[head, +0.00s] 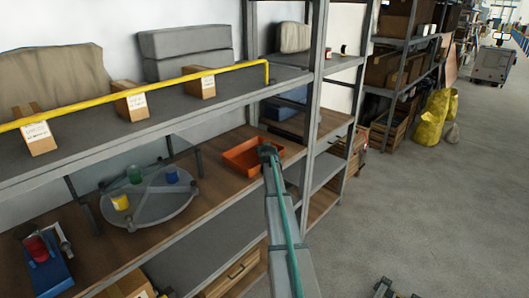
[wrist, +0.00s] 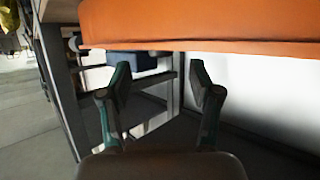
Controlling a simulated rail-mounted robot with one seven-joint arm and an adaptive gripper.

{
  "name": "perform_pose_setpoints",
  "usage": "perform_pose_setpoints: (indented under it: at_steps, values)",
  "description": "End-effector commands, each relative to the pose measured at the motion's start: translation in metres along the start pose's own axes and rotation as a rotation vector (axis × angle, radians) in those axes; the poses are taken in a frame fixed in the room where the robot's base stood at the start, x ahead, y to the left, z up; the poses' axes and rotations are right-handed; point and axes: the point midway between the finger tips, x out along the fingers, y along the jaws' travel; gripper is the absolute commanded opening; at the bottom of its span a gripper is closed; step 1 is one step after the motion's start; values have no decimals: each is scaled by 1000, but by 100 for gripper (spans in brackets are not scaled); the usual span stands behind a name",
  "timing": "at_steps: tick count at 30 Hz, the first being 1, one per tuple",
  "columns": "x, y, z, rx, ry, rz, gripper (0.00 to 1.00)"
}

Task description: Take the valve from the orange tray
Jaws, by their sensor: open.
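The orange tray (head: 242,167) sits on the wooden middle shelf of the near rack, just left of a grey upright. My gripper (head: 268,150) is at the tray's right side in the head view and covers part of it. In the wrist view the tray's orange wall (wrist: 200,22) fills the top of the picture. The two fingers of my gripper (wrist: 159,78) stand apart there, with nothing between them. I cannot make out a valve in either view; the tray's inside is partly hidden.
A grey round turntable (head: 150,208) with yellow, green and blue cups stands left on the same shelf. A yellow rail (head: 130,87) and small boxes (head: 130,103) line the shelf above. The grey upright (head: 316,80) is close right of my gripper. The aisle floor (head: 430,200) is mostly clear.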

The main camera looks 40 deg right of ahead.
Motion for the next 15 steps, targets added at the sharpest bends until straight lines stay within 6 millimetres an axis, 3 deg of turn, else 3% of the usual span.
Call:
perform_pose_setpoints:
  at_steps: [8, 15]
  values:
    - [20, 0, -1, 0, -2, 0, 63]
    - [53, -1, 0, 0, -1, 0, 63]
